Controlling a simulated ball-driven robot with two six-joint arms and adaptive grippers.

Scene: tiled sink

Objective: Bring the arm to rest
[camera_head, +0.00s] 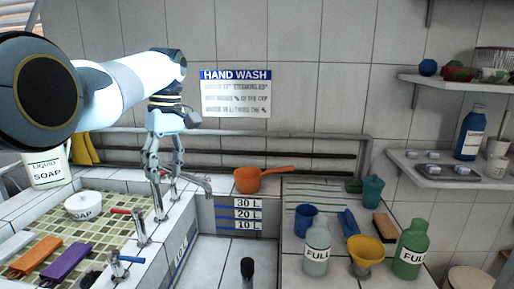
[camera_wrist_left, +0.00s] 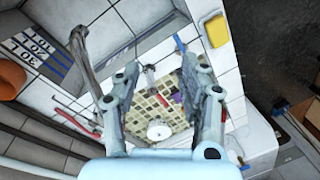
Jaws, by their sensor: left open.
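My left arm (camera_head: 120,85) comes in from the left in the head view, raised over the tiled counter. Its gripper (camera_head: 166,190) hangs down near the taps and the grey spout, with its fingers apart. In the left wrist view the gripper (camera_wrist_left: 160,68) is open with nothing between its fingers. Beyond them are the green checkered tiles and a round white soap pot (camera_wrist_left: 159,130). My right gripper is in neither view.
Taps with red (camera_head: 121,211) and blue (camera_head: 131,259) handles stand close to the gripper. An orange pan (camera_head: 262,179) sits at the back of the sink. Bottles, including a green one (camera_head: 411,250), and a yellow funnel (camera_head: 366,252) stand at right.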

